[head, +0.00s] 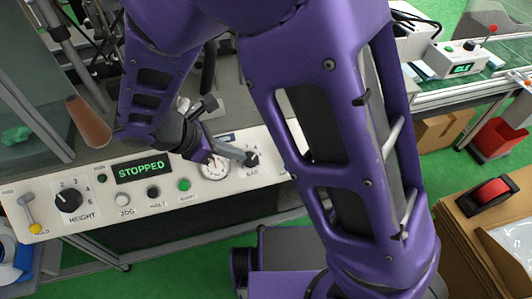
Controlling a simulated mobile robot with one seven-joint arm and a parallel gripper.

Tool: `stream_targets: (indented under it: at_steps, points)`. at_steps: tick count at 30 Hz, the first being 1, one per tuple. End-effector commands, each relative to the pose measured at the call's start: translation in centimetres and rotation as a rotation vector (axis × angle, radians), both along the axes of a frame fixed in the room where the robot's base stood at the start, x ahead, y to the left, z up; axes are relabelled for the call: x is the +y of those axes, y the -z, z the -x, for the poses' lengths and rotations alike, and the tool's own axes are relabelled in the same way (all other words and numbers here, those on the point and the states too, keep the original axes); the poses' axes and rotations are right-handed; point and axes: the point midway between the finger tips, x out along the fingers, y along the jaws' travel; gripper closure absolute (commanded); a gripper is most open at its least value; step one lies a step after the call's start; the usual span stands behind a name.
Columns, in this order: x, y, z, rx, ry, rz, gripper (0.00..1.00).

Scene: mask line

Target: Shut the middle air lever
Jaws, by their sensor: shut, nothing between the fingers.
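My purple arm reaches down over a white control panel (95,212). My gripper (246,157) appears shut and empty, its grey fingers pointing right. Its tips are at or just above a dark knob (253,160) labelled "BAR"; I cannot tell whether they touch. A round gauge (213,169) sits just below and left of the fingers. I cannot make out the middle air lever; my arm covers the panel right of the knob and much behind it. A yellow-tipped lever (31,214) at the panel's far left end is in view, well away from my gripper.
The panel has a display (142,168) reading "STOPPED", a black height dial (69,200) and a green button (184,184). A brown cone (88,122) stands behind the panel's left part. At right are cardboard boxes (484,215) and a red bin (498,138).

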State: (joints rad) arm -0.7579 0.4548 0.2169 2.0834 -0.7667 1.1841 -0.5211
Motion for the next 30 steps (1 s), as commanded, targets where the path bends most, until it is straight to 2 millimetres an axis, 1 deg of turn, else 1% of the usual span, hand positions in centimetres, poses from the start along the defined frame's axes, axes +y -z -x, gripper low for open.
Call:
stream_targets:
  at_steps: [5,12,16,18,22,25,30]
  points:
    - [-1.5,1.9,-0.6,0.002,0.003,0.004,1.0]
    - [-4.7,5.9,-2.0,0.003,0.004,0.004,1.0]
    - [-6.2,7.8,-2.7,0.003,0.003,0.002,1.0]
    - [-7.3,7.6,-3.3,0.0,0.006,0.0,1.0]
    - [-8.7,7.7,-3.9,0.0,0.005,0.0,1.0]
    - [-9.2,7.8,-4.2,-0.001,0.002,0.0,1.0]
    - [-9.5,7.8,-4.4,0.0,0.001,0.0,1.0]
